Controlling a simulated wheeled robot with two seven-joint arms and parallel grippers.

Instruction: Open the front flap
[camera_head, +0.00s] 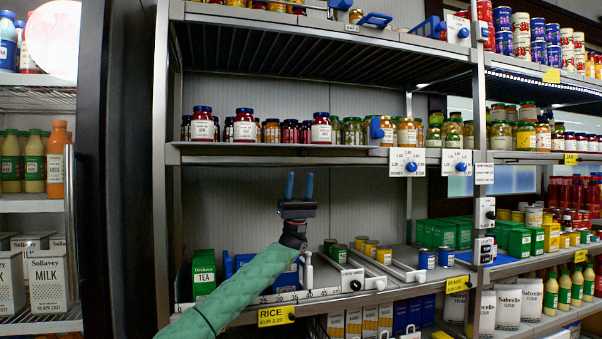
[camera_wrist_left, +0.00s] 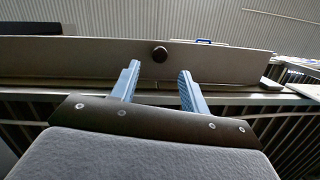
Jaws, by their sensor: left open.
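In the left wrist view a long flat grey-beige panel, which looks like the front flap (camera_wrist_left: 85,50), runs across the picture. A dark round knob (camera_wrist_left: 160,54) sits on its face near the middle. My left gripper (camera_wrist_left: 162,82) is open, with its two blue fingers apart below and to either side of the knob. Nothing is between the fingers, and I cannot tell whether they touch the panel. In the head view my left gripper (camera_head: 300,184) points up in front of the shelving, below the middle shelf. My right gripper is not seen.
The middle shelf (camera_head: 260,160) carries several jars above my gripper. The lower shelf holds a green tea box (camera_head: 203,274), small tins (camera_head: 370,248) and white dividers. A dark post (camera_head: 128,170) stands at left. Open space lies between the two shelves.

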